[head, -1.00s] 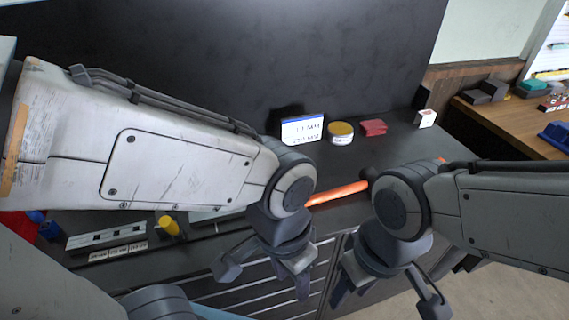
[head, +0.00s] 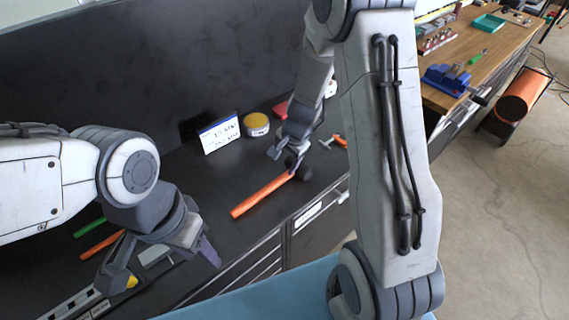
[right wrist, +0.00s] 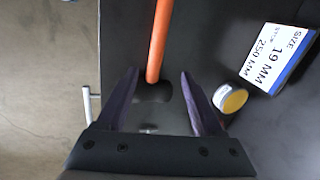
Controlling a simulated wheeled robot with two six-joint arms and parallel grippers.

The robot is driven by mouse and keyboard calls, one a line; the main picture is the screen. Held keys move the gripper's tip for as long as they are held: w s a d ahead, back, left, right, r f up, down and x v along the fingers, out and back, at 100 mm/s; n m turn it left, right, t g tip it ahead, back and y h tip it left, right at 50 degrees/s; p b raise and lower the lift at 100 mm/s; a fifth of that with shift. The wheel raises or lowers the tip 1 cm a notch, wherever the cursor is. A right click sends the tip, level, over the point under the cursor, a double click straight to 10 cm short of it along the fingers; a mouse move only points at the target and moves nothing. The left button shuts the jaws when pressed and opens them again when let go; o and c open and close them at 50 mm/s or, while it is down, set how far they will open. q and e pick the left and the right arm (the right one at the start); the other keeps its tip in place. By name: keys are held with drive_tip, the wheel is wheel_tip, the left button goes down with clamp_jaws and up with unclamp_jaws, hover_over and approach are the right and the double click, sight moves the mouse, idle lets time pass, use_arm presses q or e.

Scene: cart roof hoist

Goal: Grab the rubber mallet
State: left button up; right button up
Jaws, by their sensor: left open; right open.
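The rubber mallet lies on the dark bench top, with an orange handle (head: 262,196) and a black head (head: 300,172). My right gripper (head: 285,158) is open at the head end. In the right wrist view the black head (right wrist: 152,92) sits between the spread fingers of my right gripper (right wrist: 159,73), and the orange handle (right wrist: 158,40) runs away past the fingertips. I cannot tell how high the fingers are above the head or whether they touch it. My left gripper (head: 160,270) is open and empty at the lower left, away from the mallet.
A white size card (head: 220,134), a yellow-lidded tin (head: 256,124) and a red item (head: 281,109) stand behind the mallet. Green (head: 89,228) and orange (head: 102,245) handles lie by my left arm. A tool with an orange end (head: 340,141) lies right of the mallet.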

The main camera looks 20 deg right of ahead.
drive_tip(key=d+f+m, duration=0.1)
drive_tip(key=d, duration=0.1)
drive_tip(key=b, duration=0.2)
hover_over(285, 175)
drive_tip(key=s, duration=0.2)
drive_tip(key=f, duration=0.4)
drive_tip(key=shift+d, duration=0.25)
drive_tip(key=shift+b+x, duration=1.05)
drive_tip(key=shift+x, duration=2.15)
drive_tip(key=shift+w+d+r, duration=0.1)
drive_tip(key=shift+w+d, duration=0.1)
clamp_jaws()
drive_tip(key=shift+r, duration=0.1)
